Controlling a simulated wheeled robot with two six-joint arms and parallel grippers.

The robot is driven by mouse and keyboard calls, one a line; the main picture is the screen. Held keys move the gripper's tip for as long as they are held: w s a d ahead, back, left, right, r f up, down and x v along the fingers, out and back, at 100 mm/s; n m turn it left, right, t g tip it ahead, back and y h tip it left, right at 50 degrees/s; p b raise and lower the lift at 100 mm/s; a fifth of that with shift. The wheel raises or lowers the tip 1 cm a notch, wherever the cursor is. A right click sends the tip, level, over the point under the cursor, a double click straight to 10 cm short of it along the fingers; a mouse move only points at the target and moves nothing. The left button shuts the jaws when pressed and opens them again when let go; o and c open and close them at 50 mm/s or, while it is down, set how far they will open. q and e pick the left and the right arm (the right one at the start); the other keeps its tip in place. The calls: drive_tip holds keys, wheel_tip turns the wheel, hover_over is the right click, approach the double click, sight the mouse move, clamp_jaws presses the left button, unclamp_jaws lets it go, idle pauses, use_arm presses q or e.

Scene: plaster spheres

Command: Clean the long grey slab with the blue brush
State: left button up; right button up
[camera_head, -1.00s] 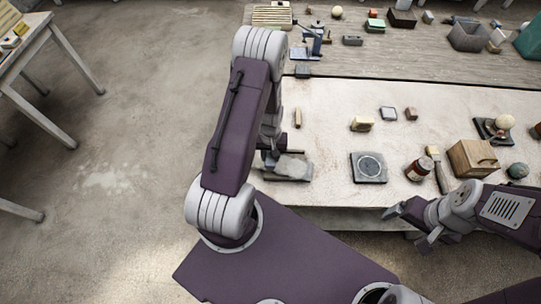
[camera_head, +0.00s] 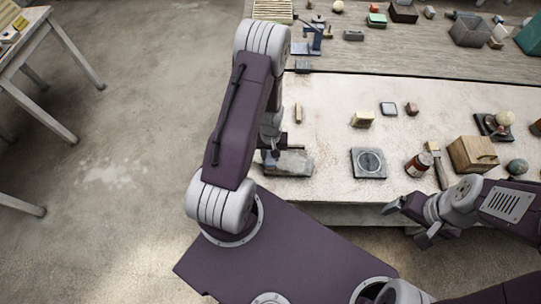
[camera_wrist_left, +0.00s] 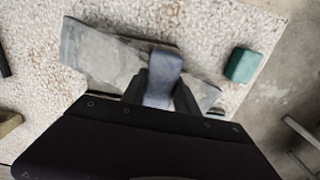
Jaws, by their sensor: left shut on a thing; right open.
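The long grey slab (camera_head: 292,164) lies on the pale tabletop near its front left corner. In the left wrist view the slab (camera_wrist_left: 100,55) runs across the picture, with lighter grey patches on its face. My left gripper (camera_head: 268,153) is over the slab's left end in the head view. It is shut on the blue brush (camera_wrist_left: 164,76), whose blue-grey body shows between the fingers over the slab. The brush's lower end is hidden, so contact with the slab cannot be told. My right gripper (camera_head: 408,223) is open and empty off the table's front edge.
A square dark plate with a round disc (camera_head: 369,163) lies right of the slab. A brown jar (camera_head: 418,165) and a wooden box (camera_head: 472,154) stand further right. A green block (camera_wrist_left: 243,65) is close to the slab.

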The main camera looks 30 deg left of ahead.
use_arm(q)
drive_tip(key=shift+w+a+r, duration=0.1)
drive_tip(key=shift+w+a, duration=0.35)
drive_tip(key=shift+w, duration=0.2)
drive_tip(key=shift+w+a, duration=0.3)
drive_tip(key=shift+w, duration=0.25)
drive_tip(key=shift+w+a, duration=0.25)
drive_tip(key=shift+w, duration=0.25)
drive_tip(key=shift+s+d, duration=0.5)
drive_tip(key=shift+s, duration=0.4)
drive_tip(key=shift+s+d, duration=0.35)
drive_tip(key=shift+s, duration=0.2)
drive_tip(key=shift+s+d, duration=0.3)
drive_tip(key=shift+s, duration=0.25)
